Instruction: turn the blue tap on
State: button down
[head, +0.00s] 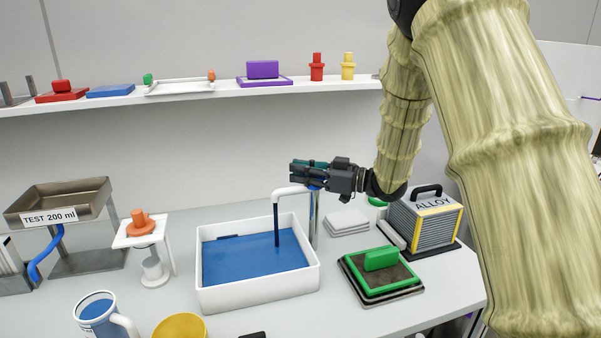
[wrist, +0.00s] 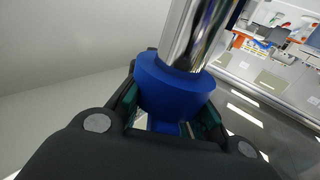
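The tap has a pale spout (head: 291,191) on a metal post (head: 314,220) at the right rear of a white basin (head: 258,295). A dark blue stream (head: 277,225) runs down from the spout's end into blue water (head: 240,262). My gripper (head: 306,172) is at the top of the post, pointing left. The tap's blue handle (wrist: 172,84) fills the space between my fingers in the wrist view, with the teal pads close against both its sides. In the head view only a small blue part (head: 314,187) shows below my fingers.
A green-handled block (head: 381,260) on a dark tray and an ALLOY box (head: 430,222) stand to the right. A blue mug (head: 98,315), yellow bowl (head: 180,328), orange-topped stand (head: 141,224) and TEST 200 ml tray (head: 62,197) are left and front. A shelf (head: 200,96) runs above.

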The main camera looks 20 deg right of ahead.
jog(key=shift+w+d+m+t+h+p, duration=0.1)
jog(key=shift+w+m+t+h+p, duration=0.05)
jog(key=shift+m+t+h+p, duration=0.4)
jog(key=shift+w+d+m+t+h+p, duration=0.1)
jog(key=shift+m+t+h+p, duration=0.3)
jog(key=shift+t, duration=0.25)
jog(key=c, duration=1.4)
grip_release()
jog(key=shift+c, duration=0.2)
jog(key=v, duration=1.2)
jog(key=shift+f, duration=0.1)
